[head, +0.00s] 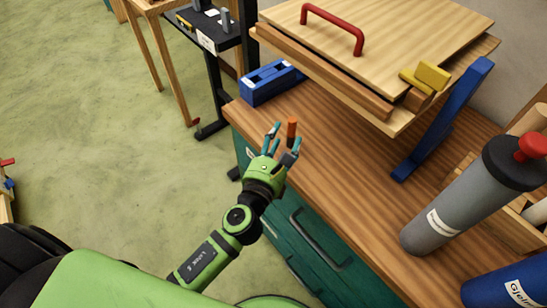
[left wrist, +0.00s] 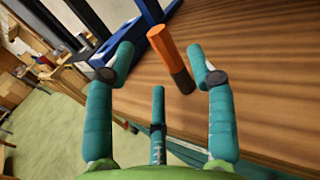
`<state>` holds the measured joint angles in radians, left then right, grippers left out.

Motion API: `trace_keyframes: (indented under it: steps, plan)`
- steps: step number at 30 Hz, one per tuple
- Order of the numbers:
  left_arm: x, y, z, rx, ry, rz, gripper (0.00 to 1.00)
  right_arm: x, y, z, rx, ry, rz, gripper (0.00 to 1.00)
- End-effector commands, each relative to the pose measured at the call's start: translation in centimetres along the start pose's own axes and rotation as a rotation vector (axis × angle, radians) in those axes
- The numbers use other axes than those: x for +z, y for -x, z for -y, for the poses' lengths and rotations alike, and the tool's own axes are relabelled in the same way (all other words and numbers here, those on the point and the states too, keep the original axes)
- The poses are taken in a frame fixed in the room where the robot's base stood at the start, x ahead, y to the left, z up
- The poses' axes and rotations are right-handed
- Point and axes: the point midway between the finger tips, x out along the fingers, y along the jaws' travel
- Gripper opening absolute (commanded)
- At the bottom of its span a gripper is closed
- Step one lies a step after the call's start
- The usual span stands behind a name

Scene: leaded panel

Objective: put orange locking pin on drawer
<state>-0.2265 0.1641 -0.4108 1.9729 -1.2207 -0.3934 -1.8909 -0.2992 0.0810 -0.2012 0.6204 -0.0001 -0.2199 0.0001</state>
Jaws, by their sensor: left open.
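The orange locking pin (head: 292,128) is at the near left corner of the wooden worktop, orange end up. In the left wrist view the pin (left wrist: 167,48) shows its orange body and dark end, lying in the gap between the fingers. My left gripper (head: 285,140) is open around or just short of the pin, and no finger clearly touches it. The open fingers (left wrist: 162,60) also show in the left wrist view. The teal drawer front (head: 300,253) with its grey handle is below the worktop edge. My right gripper is not in view.
A blue block (head: 268,83) sits on the worktop (head: 345,165) behind the pin. A raised wooden panel with a red handle (head: 333,27) and blue supports (head: 440,120) stands behind. A grey cylinder (head: 455,205) is at right.

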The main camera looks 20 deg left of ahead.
Motion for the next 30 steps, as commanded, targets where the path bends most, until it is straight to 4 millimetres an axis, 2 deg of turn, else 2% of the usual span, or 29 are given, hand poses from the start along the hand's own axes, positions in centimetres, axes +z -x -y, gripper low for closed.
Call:
trace_keyframes:
  steps: [3,10,15,30]
  plan:
    - [-0.4,2.8,0.0,-0.001,0.002,-0.003,0.56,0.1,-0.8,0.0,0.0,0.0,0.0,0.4]
    - [-0.2,6.0,0.0,-0.001,0.002,-0.001,0.56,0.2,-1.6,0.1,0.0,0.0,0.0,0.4]
    - [0.0,6.7,0.0,0.0,0.001,0.001,0.56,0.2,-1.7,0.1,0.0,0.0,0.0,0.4]
    - [0.0,6.6,0.0,0.0,0.001,0.001,0.56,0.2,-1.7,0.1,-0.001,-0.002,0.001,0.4]
